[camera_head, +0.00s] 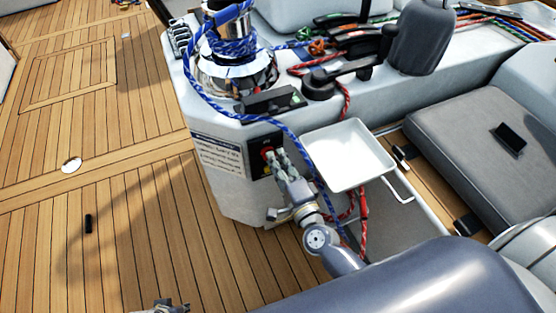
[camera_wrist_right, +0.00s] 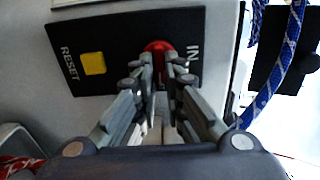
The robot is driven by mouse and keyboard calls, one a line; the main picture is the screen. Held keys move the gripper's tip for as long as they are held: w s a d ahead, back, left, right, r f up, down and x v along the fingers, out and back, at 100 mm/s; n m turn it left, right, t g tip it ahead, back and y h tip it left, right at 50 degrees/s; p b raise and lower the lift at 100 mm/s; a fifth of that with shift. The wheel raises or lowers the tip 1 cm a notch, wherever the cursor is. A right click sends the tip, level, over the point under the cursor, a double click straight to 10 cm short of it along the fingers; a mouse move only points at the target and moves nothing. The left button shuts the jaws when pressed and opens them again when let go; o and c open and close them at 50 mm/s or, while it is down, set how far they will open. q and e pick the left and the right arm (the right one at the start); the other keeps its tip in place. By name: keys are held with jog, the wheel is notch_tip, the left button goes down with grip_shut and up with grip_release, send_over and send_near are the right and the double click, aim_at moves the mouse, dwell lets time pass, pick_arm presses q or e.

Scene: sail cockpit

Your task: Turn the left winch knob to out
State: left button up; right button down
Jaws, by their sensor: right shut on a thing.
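The winch knob is red and sits on a black panel on the side of the white cockpit block. In the right wrist view the knob (camera_wrist_right: 158,47) shows between my fingers, beside the word IN; the panel (camera_wrist_right: 118,28) also has a yellow button (camera_wrist_right: 93,63) marked RESET. In the head view the red knob (camera_head: 267,152) is partly hidden by my right gripper (camera_head: 275,157), which is shut on it. The right gripper also shows in the wrist view (camera_wrist_right: 163,58). Part of my left gripper (camera_head: 168,307) shows at the bottom edge, away from the panel; its fingers are unclear.
A winch (camera_head: 235,75) wrapped in blue rope stands above the panel. The blue rope (camera_head: 303,150) hangs down just right of my right gripper. A white tray (camera_head: 350,155) is close on the right. The wooden deck (camera_head: 120,210) on the left is mostly clear.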

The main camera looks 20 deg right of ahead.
jog(key=c, duration=1.7)
grip_release()
jog(key=s, duration=0.8)
jog(key=s+d, duration=0.1)
jog(key=s, duration=0.3)
